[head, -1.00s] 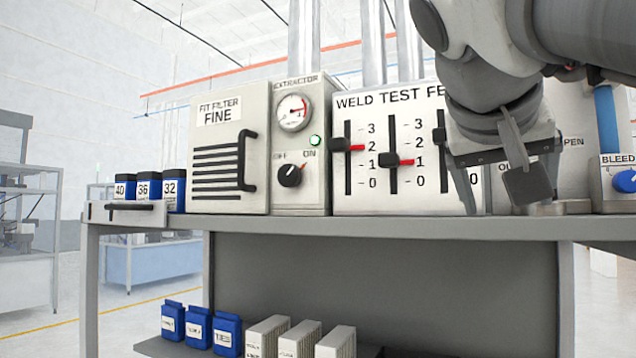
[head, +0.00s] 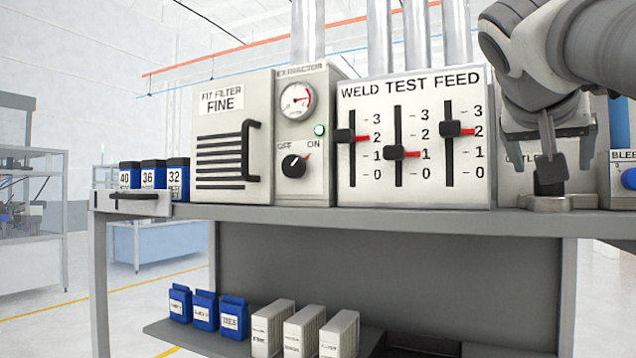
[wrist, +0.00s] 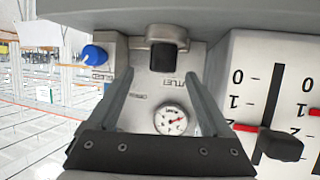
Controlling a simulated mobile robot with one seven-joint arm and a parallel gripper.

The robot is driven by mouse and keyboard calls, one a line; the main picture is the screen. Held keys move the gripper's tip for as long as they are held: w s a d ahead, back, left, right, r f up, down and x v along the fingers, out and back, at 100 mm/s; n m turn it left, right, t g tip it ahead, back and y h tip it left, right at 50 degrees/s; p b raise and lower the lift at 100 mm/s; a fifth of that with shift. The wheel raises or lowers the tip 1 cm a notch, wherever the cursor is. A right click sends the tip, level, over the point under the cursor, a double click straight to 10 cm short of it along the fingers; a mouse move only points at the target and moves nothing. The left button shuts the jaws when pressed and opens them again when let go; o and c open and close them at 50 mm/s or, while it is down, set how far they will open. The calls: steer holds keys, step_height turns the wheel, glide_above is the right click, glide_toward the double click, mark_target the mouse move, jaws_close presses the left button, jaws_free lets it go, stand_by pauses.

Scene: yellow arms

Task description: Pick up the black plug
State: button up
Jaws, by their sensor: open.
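The black plug (wrist: 163,57) shows in the wrist view, upside down, at a rounded metal fitting (wrist: 165,35) near the top. My gripper (wrist: 158,80) is open and empty. Its two grey fingers point at the plug, with the plug between their lines and just past the tips. In the head view my gripper (head: 551,160) points down over the same fitting (head: 545,203) on the bench at the right. A dark shape hangs between the fingers there; I cannot tell whether it is the plug or part of my gripper.
The weld test feed box (head: 412,140) with several sliders stands close left of my gripper. A panel with a blue knob (head: 628,178) is close right. A pressure gauge (wrist: 171,119) sits on the panel behind the fitting. Blue cartridges (head: 152,176) stand far left on the bench (head: 330,216).

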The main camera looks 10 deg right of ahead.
mark_target(558, 188)
steer(key=shift+p+x, duration=0.85)
steer(key=shift+x, duration=2.05)
steer(key=shift+w+a+f, duration=0.1)
steer(key=shift+a, duration=0.1)
jaws_close()
